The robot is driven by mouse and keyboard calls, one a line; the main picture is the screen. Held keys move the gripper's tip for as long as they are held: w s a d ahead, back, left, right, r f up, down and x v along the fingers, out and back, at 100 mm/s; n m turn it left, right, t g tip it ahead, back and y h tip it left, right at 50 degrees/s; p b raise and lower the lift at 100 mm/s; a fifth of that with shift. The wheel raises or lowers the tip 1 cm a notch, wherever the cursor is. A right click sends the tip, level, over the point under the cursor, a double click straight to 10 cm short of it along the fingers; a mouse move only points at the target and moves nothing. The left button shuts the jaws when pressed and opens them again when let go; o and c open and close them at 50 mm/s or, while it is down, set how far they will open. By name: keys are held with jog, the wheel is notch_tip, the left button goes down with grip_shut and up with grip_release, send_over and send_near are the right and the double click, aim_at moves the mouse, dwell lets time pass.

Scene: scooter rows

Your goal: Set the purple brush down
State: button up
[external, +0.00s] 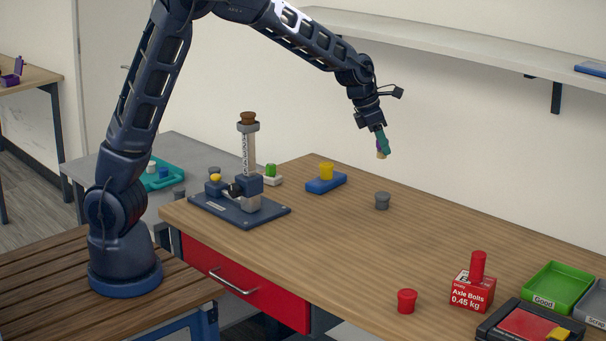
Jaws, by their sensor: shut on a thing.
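My gripper (383,142) hangs from the arm above the back part of the wooden workbench (350,245), with teal fingers pointing down. It is shut on the purple brush (380,154), of which only a small purple part and a tan tip show below and beside the fingers. The rest of the brush is hidden by the fingers. The brush is in the air, apart from the bench top.
A grey cup (382,201) stands below my gripper. A blue block with a yellow piece (326,182) and a blue press fixture (240,200) are left. A red cup (407,301), red Axle Bolts box (472,290) and green tray (556,289) are right. The middle bench is clear.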

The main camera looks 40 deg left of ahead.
jog(key=s+a+n+t+y, duration=0.1)
jog(key=s+a+n, duration=0.25)
jog(key=a, duration=0.55)
jog(key=s+a+n+y, duration=0.2)
jog(key=a+n, duration=0.3)
jog(key=a, duration=0.5)
jog(key=shift+m, duration=0.25)
jog(key=shift+s+f, duration=0.2)
jog(key=shift+f, duration=9.65)
jog(key=o, duration=0.5)
jog(key=shift+f, duration=0.1)
jog(key=o, duration=0.5)
jog(key=shift+c, duration=0.2)
jog(key=v, duration=1.2)
jog(key=shift+s, duration=0.1)
